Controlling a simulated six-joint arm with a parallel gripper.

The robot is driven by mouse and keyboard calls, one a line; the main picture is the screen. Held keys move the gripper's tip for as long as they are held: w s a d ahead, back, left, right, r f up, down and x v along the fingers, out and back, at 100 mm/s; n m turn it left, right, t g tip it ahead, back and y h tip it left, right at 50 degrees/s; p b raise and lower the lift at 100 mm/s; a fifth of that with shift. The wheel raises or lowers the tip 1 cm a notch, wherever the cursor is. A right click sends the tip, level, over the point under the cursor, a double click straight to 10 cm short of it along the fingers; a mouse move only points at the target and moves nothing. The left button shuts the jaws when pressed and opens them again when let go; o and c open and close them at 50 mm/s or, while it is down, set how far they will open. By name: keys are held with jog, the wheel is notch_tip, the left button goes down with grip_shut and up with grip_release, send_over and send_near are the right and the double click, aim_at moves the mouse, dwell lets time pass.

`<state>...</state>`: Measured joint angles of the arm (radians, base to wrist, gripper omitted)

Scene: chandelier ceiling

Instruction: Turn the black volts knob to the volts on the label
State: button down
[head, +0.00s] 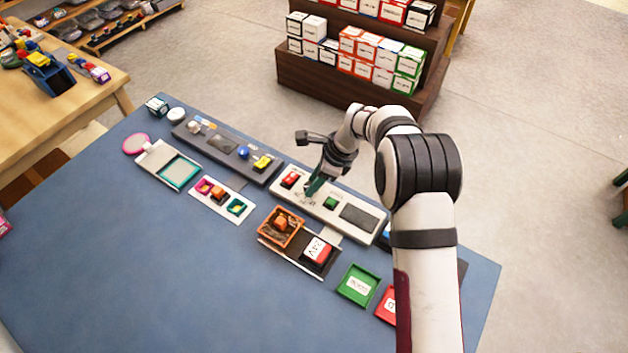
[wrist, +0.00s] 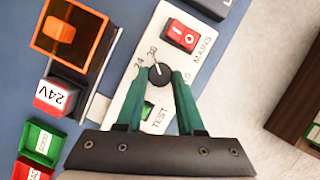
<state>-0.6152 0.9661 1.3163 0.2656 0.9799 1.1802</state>
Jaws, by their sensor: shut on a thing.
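The black volts knob (wrist: 159,74) sits on a pale panel (wrist: 133,100), with small numbers, seemingly 24 and 30, printed around its upper left. Its white line points upward, seemingly nearer the 30; the exact setting is hard to read. My gripper (wrist: 162,76) has its green fingers closed on the knob's two sides. In the head view my gripper (head: 312,187) reaches down to the panel (head: 283,197) and hides the knob. The label, a red and white block reading 24V (wrist: 55,97), lies left of the panel; it also shows in the head view (head: 318,248).
A red mains switch (wrist: 184,36) and a green test button (wrist: 148,110) flank the knob closely. The left front of the blue table (head: 130,260) is clear.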

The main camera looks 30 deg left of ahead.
jog(key=shift+n, duration=0.3)
jog(key=n+g+h, duration=0.1)
jog(key=n, duration=0.2)
jog(key=shift+w+a, duration=0.1)
jog(key=shift+w, duration=0.1)
jog(key=shift+a+n+g+h, duration=0.1)
jog(key=shift+n+g+h, duration=0.25)
jog(key=shift+n, duration=0.9)
jog(key=shift+a+n+g+h, duration=0.1)
jog(key=shift+n+g+h, duration=0.25)
jog(key=shift+n, duration=0.9)
jog(key=c, duration=0.5)
grip_release()
notch_tip(320, 180, up, 4)
jog(key=shift+w+r, duration=0.1)
jog(key=w+d+r, duration=0.1)
jog(key=d+r, duration=0.1)
jog(key=d, duration=0.1)
jog(key=d+r, duration=0.2)
jog(key=d, duration=0.2)
jog(key=w+d+r, duration=0.1)
jog(key=d+r, duration=0.1)
jog(key=d, duration=0.2)
jog(key=shift+w+d+r, duration=0.25)
jog(key=shift+w+r, duration=0.1)
jog(key=shift+r, duration=0.05)
